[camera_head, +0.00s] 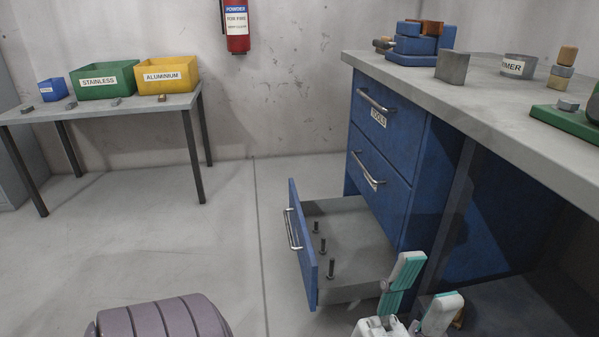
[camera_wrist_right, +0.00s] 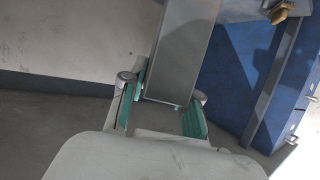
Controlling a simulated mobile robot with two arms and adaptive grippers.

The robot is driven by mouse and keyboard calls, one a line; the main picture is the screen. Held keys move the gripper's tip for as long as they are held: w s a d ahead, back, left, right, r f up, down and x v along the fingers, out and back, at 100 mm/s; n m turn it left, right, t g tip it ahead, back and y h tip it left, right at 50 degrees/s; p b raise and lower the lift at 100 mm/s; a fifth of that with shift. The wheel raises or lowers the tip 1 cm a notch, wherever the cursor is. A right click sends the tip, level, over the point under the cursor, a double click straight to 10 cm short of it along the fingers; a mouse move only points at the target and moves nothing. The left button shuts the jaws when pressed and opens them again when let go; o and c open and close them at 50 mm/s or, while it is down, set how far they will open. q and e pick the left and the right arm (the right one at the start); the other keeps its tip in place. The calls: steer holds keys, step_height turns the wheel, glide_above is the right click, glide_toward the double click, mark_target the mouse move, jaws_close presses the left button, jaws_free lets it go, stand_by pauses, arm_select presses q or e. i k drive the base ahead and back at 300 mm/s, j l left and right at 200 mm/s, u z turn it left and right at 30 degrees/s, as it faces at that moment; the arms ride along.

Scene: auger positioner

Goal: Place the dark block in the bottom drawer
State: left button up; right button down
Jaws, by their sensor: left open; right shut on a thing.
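The bottom drawer (camera_head: 350,230) of the blue cabinet is pulled open, and three upright bolts stand in it. My left gripper (camera_head: 420,297) is open at the drawer's near right corner, its teal-padded fingers apart. My right gripper (camera_wrist_right: 160,108) is out of the head view. In the right wrist view it is shut on a long, flat-sided grey block (camera_wrist_right: 184,50), which runs out past the top of the picture. I cannot tell if this is the dark block. A separate grey block (camera_head: 452,67) stands on the bench top near its front edge.
The bench (camera_head: 490,95) also carries a blue fixture (camera_head: 412,45), a grey bin (camera_head: 519,67) and a green base (camera_head: 570,122). Two upper drawers are shut. A side table (camera_head: 110,108) with labelled bins stands at the left.

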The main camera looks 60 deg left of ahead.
mark_target(343, 256)
steer(key=i+j+u, duration=0.1)
steer(key=u, duration=0.4)
steer(key=i+j+u, duration=0.1)
steer(key=u, duration=0.4)
steer(key=i+j+u, duration=0.1)
steer(key=u, duration=0.4)
steer(key=i+u, duration=0.25)
steer(key=i, duration=0.15)
steer(key=i+l+u, duration=0.15)
steer(key=i+u, duration=0.15)
steer(key=i+l+u, duration=0.25)
steer(key=i, duration=0.2)
steer(key=i+l, duration=0.1)
steer(key=l, duration=0.2)
